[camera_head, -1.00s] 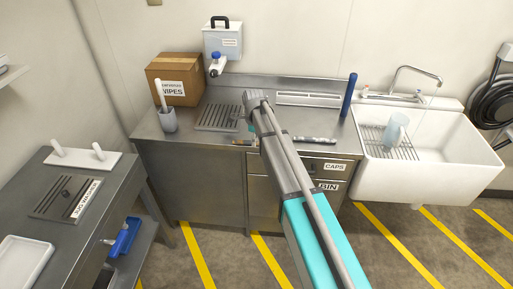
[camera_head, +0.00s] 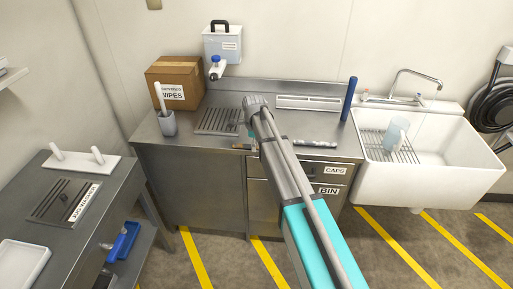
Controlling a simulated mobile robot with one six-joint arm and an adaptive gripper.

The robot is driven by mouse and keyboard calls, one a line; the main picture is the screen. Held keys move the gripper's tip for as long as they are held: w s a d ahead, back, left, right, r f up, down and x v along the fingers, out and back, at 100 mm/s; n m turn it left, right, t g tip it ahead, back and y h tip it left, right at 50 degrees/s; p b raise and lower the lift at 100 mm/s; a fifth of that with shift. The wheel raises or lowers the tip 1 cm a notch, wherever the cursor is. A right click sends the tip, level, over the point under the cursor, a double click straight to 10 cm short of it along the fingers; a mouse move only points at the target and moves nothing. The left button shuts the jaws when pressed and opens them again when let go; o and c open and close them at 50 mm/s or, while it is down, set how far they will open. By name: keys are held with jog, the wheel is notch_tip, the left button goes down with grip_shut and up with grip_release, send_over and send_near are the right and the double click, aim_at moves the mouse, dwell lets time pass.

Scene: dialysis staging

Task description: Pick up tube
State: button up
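A thin, mottled grey tube-like piece (camera_head: 316,143) lies along the front edge of the steel counter, right of my arm. A dark blue cylinder (camera_head: 349,98) stands upright at the counter's right end. I cannot tell which of these is the tube. My gripper (camera_head: 249,132) points down over the counter's front, left of the mottled piece and apart from it. My own arm largely hides it, so its fingers are unclear. A small brownish thing (camera_head: 242,147) shows at the counter edge by the gripper; I cannot tell what it is.
A drain grate (camera_head: 212,120), a wipes box (camera_head: 177,82) and a grey cup with a white handle (camera_head: 168,122) are left on the counter (camera_head: 190,146). A white sink (camera_head: 430,160) with a pale blue jug (camera_head: 396,132) stands right. A side bench (camera_head: 112,190) stands left.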

grip_shut()
jog(key=shift+r, duration=0.1)
notch_tip(320, 180, up, 3)
jog(key=p, duration=0.3)
jog(key=s+d+r+p, duration=0.2)
jog(key=s+r+p, duration=0.7)
jog(key=s, duration=0.4)
jog(key=shift+s+d+r+p, duration=0.15)
jog(key=shift+s+r+p, duration=0.25)
jog(key=shift+p, duration=0.1)
dwell(0.6)
